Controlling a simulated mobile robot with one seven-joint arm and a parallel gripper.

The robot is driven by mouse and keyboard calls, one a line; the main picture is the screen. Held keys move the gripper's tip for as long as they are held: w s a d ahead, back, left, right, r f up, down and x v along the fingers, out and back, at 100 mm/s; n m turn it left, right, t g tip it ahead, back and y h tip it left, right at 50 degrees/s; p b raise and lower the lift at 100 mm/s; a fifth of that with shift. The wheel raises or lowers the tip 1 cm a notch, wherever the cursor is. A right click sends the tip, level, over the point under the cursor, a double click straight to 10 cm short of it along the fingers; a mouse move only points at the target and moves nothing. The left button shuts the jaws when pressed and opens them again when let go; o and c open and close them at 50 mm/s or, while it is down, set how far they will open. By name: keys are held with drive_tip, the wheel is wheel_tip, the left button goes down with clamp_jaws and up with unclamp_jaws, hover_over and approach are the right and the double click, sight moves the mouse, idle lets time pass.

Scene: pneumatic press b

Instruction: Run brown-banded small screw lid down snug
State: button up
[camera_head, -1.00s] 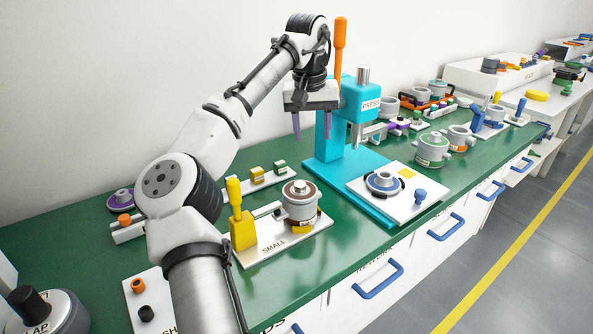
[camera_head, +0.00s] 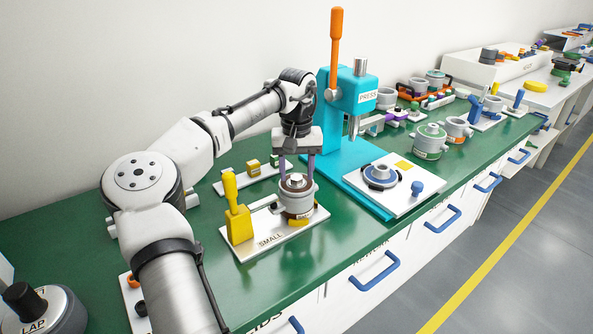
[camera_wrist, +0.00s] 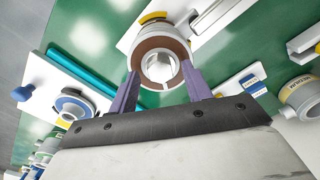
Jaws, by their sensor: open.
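The brown-banded small screw lid (camera_head: 296,182) sits on top of a grey cylindrical body (camera_head: 298,204) on the white plate marked SMALL (camera_head: 262,239). In the wrist view the lid shows as a brown ring (camera_wrist: 149,64) with a pale raised knob (camera_wrist: 161,69) in its middle. My gripper (camera_head: 297,176) points straight down over the lid. Its two purple fingers are apart, one on each side of the knob, and it is open; the wrist view (camera_wrist: 162,78) shows the same. Whether the fingertips touch the knob cannot be told.
A yellow clamp (camera_head: 238,219) with an upright handle stands left of the body on the same plate. The cyan press (camera_head: 346,105) with its orange lever (camera_head: 336,45) stands close behind right. A white plate with a blue-ringed part (camera_head: 380,174) lies to the right.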

drive_tip(key=shift+f, duration=0.35)
drive_tip(key=shift+c, duration=0.4)
drive_tip(key=c, duration=0.9)
drive_tip(key=shift+r+m+p, duration=0.1)
drive_tip(key=shift+m+p, duration=0.3)
drive_tip(key=shift+p, duration=0.2)
